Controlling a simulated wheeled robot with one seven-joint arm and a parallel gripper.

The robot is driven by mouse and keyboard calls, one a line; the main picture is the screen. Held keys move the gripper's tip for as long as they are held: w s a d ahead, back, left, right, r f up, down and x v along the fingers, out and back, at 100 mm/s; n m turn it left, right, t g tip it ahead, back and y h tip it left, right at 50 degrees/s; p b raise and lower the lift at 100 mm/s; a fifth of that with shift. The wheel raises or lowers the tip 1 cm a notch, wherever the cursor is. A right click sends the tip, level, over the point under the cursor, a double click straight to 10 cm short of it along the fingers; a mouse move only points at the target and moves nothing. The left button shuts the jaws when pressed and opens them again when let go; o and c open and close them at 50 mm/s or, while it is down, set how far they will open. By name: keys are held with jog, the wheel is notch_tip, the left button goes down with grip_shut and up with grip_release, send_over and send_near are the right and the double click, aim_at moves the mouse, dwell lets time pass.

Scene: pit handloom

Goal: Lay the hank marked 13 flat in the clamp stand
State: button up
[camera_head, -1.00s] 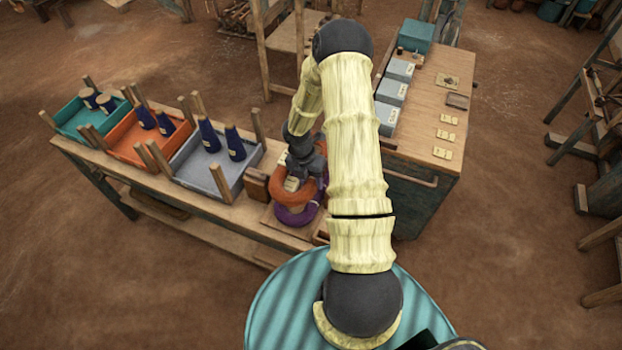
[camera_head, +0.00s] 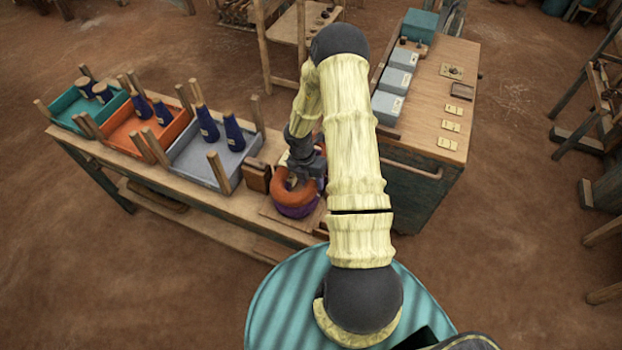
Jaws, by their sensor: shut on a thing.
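An orange ring-shaped hank (camera_head: 290,194) is at the right end of the long bench, directly above a purple hank (camera_head: 297,211). It hides most of the purple one. My gripper (camera_head: 303,178) points down and is shut on the orange hank at its upper right side. I cannot read a number on either hank. Whether the orange hank touches the purple one is unclear. A flat wooden board (camera_head: 270,217) lies under the hanks. I cannot tell which piece is the clamp stand; my arm hides part of this area.
Beside the hanks is a small brown block (camera_head: 257,177). Grey (camera_head: 222,158), orange (camera_head: 165,136) and teal (camera_head: 75,105) trays with posts and dark cones fill the bench to the left. A table (camera_head: 455,75) with grey boxes (camera_head: 388,107) and yellow cards stands right.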

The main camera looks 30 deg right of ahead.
jog(key=shift+f+b, duration=1.1)
jog(key=shift+f, duration=0.75)
jog(key=o, duration=1.1)
jog(key=shift+o, duration=0.2)
notch_tip(320, 180, up, 17)
jog(key=w+a+b, duration=0.2)
jog(key=shift+w, duration=0.35)
